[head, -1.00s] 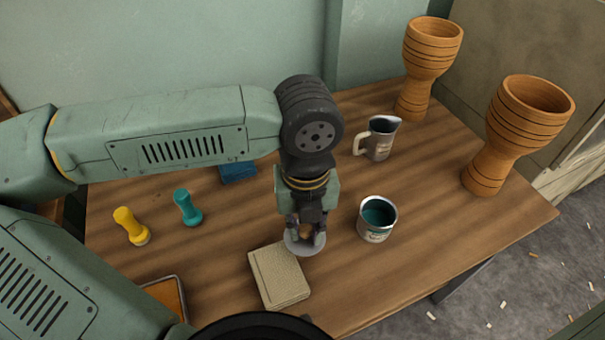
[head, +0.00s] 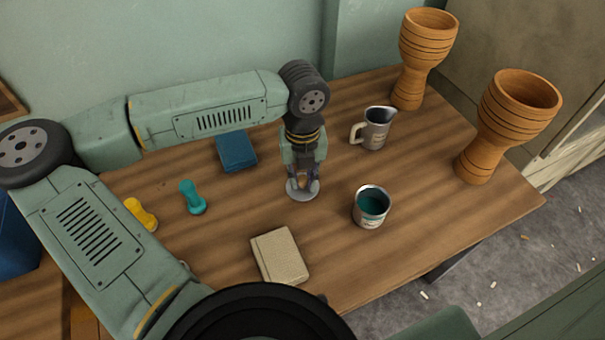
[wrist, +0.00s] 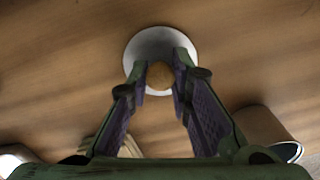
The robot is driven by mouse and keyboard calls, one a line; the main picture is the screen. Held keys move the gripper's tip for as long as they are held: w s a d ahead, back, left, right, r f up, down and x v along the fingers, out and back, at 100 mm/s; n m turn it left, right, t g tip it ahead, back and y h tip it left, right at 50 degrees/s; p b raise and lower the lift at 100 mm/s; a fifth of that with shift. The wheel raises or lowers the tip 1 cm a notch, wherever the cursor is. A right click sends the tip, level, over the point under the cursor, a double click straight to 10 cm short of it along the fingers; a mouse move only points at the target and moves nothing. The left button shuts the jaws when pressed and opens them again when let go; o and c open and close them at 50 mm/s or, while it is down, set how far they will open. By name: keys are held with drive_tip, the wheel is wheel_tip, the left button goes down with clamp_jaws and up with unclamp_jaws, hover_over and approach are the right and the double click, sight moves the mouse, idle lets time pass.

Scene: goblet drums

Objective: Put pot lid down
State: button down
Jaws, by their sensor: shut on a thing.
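The pot lid (head: 291,193) is a small pale grey disc with a round brown knob. In the head view it is at the middle of the wooden table, left of the open teal-filled can. My gripper (head: 303,181) points down over it, fingers around the knob. In the wrist view the lid (wrist: 143,49) lies beyond the fingertips and its knob (wrist: 160,75) sits between them. My gripper (wrist: 164,82) is shut on the knob. The lid looks level and at or very near the tabletop; I cannot tell whether it touches.
The can (head: 371,208) stands right of the lid, a metal jug (head: 372,130) behind it. A beige book (head: 280,256) is in front, a blue book (head: 237,151) and teal stamp (head: 192,197) to the left. Two wooden goblet drums (head: 424,55) stand at the right. Bare wood surrounds the lid.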

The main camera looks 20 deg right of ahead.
sight(302, 178)
drive_tip(key=shift+f, duration=0.2)
drive_tip(key=c, duration=1.5)
unclamp_jaws()
drive_tip(key=shift+o, duration=0.2)
drive_tip(key=shift+r, duration=0.1)
drive_tip(key=shift+r, duration=0.2)
wheel_tip(302, 178, up, 12)
drive_tip(key=b, duration=0.1)
drive_tip(key=shift+b, duration=0.4)
drive_tip(key=shift+f, duration=0.1)
